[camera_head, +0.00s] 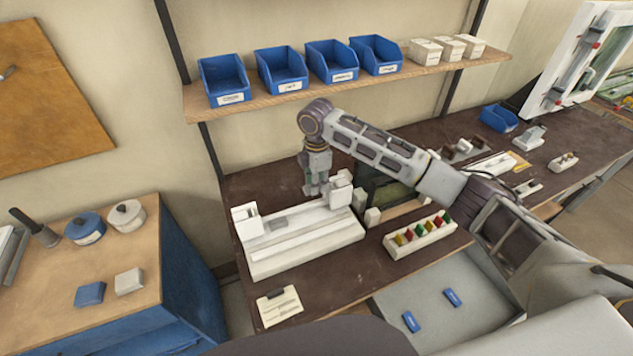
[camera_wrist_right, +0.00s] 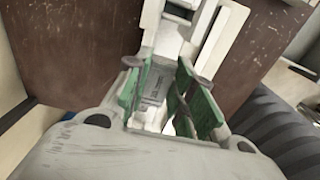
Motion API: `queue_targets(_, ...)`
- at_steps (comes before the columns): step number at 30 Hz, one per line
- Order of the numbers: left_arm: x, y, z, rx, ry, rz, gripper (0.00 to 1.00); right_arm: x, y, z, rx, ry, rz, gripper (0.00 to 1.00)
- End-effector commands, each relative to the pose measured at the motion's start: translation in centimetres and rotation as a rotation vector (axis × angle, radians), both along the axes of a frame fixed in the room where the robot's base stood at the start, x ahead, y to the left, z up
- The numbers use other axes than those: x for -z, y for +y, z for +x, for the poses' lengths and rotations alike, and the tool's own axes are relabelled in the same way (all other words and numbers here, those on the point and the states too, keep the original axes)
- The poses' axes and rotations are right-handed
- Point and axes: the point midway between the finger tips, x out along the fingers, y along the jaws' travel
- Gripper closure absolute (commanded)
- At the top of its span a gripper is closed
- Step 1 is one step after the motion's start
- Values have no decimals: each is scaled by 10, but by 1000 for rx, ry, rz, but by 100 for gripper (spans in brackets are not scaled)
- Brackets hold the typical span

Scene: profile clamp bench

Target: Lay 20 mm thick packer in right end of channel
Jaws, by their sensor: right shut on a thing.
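The channel is a long groove in a white clamp fixture (camera_head: 305,247) on the dark bench, with upright end blocks at left and right. My right gripper (camera_head: 318,192) points down over the right part of the channel, close to the right end block (camera_head: 341,190). In the right wrist view its green-padded fingers (camera_wrist_right: 168,98) are shut on a grey block with small markings (camera_wrist_right: 154,88), seemingly the packer. I cannot tell its thickness or whether it touches the channel floor. A grey piece (camera_head: 278,224) lies in the left part of the channel. My left gripper is not in view.
A white rack with several coloured pieces (camera_head: 420,236) stands right of the fixture, and a small white block (camera_head: 372,217) is close by its right end. A paper card (camera_head: 279,306) lies in front.

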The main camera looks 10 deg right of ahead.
Motion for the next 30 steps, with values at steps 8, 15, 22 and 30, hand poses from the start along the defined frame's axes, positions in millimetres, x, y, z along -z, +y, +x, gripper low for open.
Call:
queue_targets(8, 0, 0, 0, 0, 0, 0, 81, 0, 0, 0, 0, 0, 0, 89)
queue_targets(15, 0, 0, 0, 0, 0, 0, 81, 0, 0, 0, 0, 0, 0, 89)
queue_targets(22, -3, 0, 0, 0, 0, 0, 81, 0, 0, 0, 0, 0, 0, 89)
queue_targets(30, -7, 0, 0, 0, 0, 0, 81, -1, 0, 0, 0, 0, 0, 89)
